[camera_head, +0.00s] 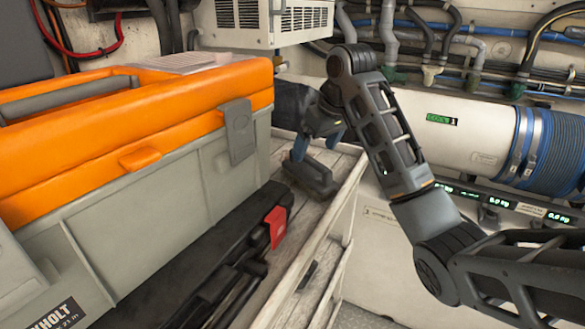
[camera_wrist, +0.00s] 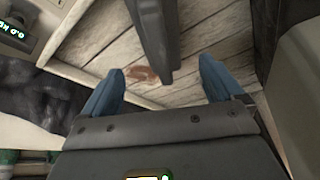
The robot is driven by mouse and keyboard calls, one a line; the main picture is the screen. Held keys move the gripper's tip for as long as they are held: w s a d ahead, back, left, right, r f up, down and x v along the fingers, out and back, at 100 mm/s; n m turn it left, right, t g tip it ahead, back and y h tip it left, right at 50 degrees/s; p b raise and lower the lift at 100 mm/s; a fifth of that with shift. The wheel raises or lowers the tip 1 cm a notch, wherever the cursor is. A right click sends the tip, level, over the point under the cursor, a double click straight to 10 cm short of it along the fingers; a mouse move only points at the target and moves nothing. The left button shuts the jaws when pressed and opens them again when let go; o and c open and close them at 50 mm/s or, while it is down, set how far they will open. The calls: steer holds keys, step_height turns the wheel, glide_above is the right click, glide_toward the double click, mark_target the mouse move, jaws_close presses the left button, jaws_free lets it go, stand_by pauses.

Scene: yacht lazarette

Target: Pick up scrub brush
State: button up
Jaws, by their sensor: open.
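The dark grey object that appears to be the scrub brush (camera_head: 312,174) lies on the grey wooden shelf, close to its raised right-hand rim. It also shows in the wrist view as a long dark shape (camera_wrist: 153,35) reaching down from the top edge, its near end between my fingertips. My gripper (camera_head: 318,143) is open, its blue fingers just above and behind the brush in the head view. In the wrist view the fingers (camera_wrist: 160,74) stand apart on either side, with visible gaps to the brush. The brush's bristles cannot be made out.
A large orange and grey toolbox (camera_head: 175,180) fills the left. A black case with a red latch (camera_head: 277,222) lies between it and the brush. The shelf's pale rim (camera_head: 333,215) runs along the right. A white cylinder (camera_head: 460,135) and hoses stand behind my arm.

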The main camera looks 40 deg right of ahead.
mark_target(308, 155)
steer(key=shift+w+f, duration=0.15)
steer(key=shift+w, duration=0.1)
steer(key=x, duration=0.7)
steer(key=shift+f+p, duration=0.2)
steer(key=shift+p, duration=0.1)
steer(key=c, duration=1.3)
step_height(308, 155, up, 5)
steer(key=shift+d+f, duration=0.15)
steer(key=shift+f, duration=0.05)
steer(key=s+d+r, duration=0.1)
steer(key=d+r, duration=0.1)
steer(key=d, duration=0.1)
steer(key=s+d+r+b, duration=0.1)
steer(key=s+d+r, duration=0.1)
steer(key=d, duration=0.1)
steer(key=s+d+r, duration=0.2)
steer(key=d, duration=0.2)
steer(key=shift+r+b, duration=0.25)
steer(key=shift+b, duration=0.05)
